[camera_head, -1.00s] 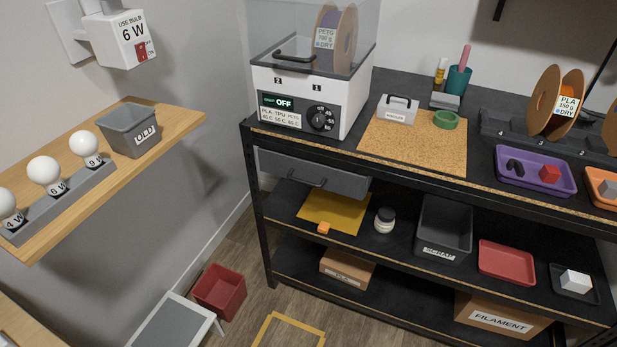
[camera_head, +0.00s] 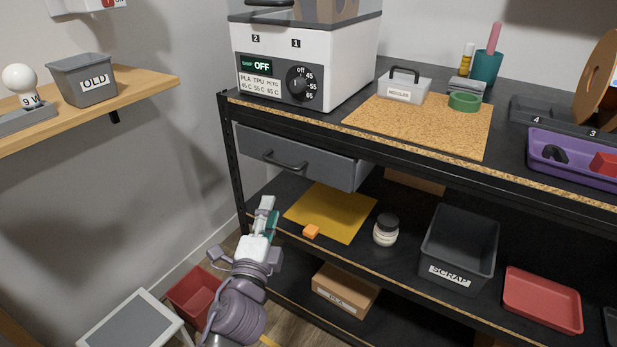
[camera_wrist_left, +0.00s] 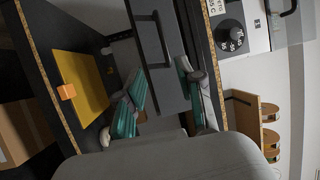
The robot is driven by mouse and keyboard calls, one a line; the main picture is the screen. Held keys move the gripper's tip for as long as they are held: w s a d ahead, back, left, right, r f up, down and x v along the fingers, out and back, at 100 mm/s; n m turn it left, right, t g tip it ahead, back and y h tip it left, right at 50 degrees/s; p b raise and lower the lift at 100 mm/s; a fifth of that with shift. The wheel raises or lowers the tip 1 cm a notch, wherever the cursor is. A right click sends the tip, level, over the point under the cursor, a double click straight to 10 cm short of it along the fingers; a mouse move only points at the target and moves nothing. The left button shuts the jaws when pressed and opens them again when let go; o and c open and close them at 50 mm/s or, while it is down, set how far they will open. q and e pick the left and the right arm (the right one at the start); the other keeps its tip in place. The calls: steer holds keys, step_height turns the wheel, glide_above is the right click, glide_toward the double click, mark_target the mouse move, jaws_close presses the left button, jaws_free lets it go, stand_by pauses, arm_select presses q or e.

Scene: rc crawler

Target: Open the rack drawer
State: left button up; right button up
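The grey rack drawer (camera_head: 318,163) hangs under the rack's top board at its left end, and its front looks closed. Its dark bar handle (camera_head: 284,162) is on the front face. In the left wrist view the drawer (camera_wrist_left: 172,88) and handle (camera_wrist_left: 160,38) show ahead of my fingers. My left gripper (camera_head: 268,212) is below the handle, in front of the middle shelf, pointing up toward the drawer. In the left wrist view its teal fingers (camera_wrist_left: 160,80) are spread apart with nothing held, and the handle is beyond them. My right gripper is not in view.
The middle shelf holds a yellow sheet (camera_head: 333,212), an orange block (camera_head: 311,231), a jar (camera_head: 386,229) and a scrap bin (camera_head: 460,245). A white dryer (camera_head: 330,62) stands above the drawer. A red bin (camera_head: 190,297) is on the floor. Space before the drawer front looks clear.

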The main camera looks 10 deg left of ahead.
mark_target(282, 163)
arm_select(q)
steer(key=w+r, duration=0.1)
steer(key=w, duration=0.3)
steer(key=w+r, duration=0.1)
steer(key=w, duration=0.8)
steer(key=shift+w+a+r, duration=0.25)
steer(key=shift+a+r, duration=0.15)
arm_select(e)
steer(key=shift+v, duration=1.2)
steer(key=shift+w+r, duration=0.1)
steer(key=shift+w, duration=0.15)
arm_select(q)
steer(key=shift+c, duration=0.3)
jaws_close()
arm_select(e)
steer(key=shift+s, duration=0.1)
